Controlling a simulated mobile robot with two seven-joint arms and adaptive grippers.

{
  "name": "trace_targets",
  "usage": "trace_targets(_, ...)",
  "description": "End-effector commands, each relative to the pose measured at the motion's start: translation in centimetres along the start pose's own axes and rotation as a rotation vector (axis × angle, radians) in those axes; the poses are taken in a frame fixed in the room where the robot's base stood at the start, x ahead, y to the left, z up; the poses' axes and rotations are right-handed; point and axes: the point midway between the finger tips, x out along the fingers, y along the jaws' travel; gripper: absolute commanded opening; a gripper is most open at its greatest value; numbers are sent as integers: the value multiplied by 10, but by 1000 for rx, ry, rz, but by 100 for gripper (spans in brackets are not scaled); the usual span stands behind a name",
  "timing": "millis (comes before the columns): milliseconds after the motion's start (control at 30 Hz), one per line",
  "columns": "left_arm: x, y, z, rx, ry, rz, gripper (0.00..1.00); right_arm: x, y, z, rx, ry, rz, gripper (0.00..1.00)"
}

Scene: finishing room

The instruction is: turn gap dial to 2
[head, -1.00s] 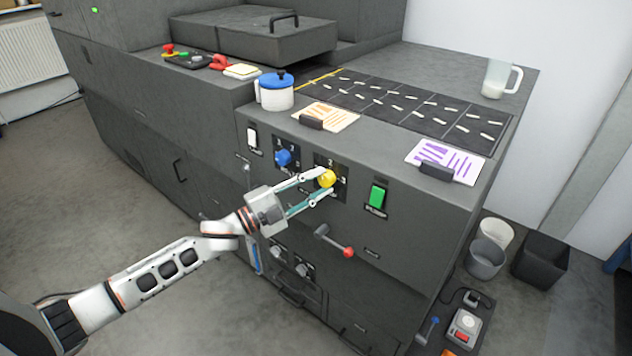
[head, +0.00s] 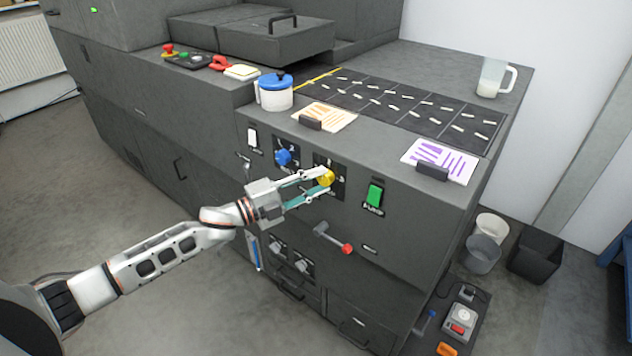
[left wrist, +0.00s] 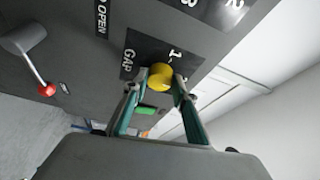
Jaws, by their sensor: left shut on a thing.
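The yellow gap dial (head: 327,178) is on a black plate on the front face of the dark grey machine. In the left wrist view the dial (left wrist: 160,76) is beside the word GAP and a figure 1; a second figure is partly hidden by a finger. My left gripper (head: 322,181) is shut on the dial, with one finger on each side. Its fingertips (left wrist: 160,82) also show in the left wrist view. I cannot read where the dial points. My right gripper is not in view.
A blue dial (head: 284,157) is left of the gap dial, and a green switch (head: 375,195) is to its right. A lever with a red knob (head: 346,248) is below.

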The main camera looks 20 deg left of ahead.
Motion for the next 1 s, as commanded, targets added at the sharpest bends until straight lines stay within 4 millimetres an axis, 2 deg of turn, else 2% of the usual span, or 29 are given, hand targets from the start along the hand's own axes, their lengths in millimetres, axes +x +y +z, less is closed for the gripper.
trace_targets(33, 0, 1, -1, -1, 1, 1, 6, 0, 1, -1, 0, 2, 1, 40)
trace_targets(67, 0, 1, -1, -1, 1, 1, 30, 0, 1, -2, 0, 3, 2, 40)
trace_targets(100, 0, 1, -1, -2, 1, 1, 40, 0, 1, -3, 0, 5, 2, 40)
trace_targets(133, 0, 1, -1, -2, 1, 1, 44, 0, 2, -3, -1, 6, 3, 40)
trace_targets(567, -6, 1, 0, -2, 0, 1, 44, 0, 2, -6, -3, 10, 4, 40)
trace_targets(667, -18, 2, 0, -4, 0, 2, 44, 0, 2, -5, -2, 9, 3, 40)
trace_targets(1000, -82, 2, -1, -4, 0, 3, 44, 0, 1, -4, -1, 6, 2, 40)
